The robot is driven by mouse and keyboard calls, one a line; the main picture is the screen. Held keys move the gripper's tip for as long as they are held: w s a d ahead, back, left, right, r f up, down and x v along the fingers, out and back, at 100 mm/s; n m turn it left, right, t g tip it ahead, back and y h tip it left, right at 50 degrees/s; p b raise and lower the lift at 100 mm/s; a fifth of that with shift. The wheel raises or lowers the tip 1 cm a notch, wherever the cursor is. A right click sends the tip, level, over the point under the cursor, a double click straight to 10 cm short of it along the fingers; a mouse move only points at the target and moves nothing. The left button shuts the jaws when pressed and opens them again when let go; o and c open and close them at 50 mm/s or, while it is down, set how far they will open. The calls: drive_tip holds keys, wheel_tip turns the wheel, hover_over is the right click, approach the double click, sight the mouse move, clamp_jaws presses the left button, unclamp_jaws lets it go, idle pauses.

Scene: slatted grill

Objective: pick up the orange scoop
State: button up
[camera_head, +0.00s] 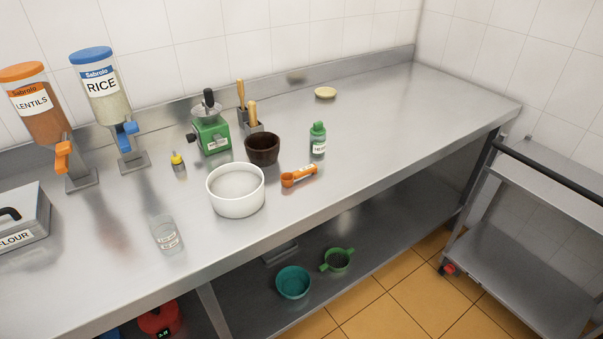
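The orange scoop (298,177) lies on the steel counter, right of the white bowl and in front of the green bottle. Its round cup is at the left end and its handle points up and right, with a pale label on it. It is in plain view and nothing covers it. My gripper is not in view.
Near the scoop stand a white bowl (236,212), a dark brown bowl (262,161) and a green bottle (318,142). A clear measuring cup (167,235) and a green grinder (211,136) stand further left. The counter (400,110) is clear to the right.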

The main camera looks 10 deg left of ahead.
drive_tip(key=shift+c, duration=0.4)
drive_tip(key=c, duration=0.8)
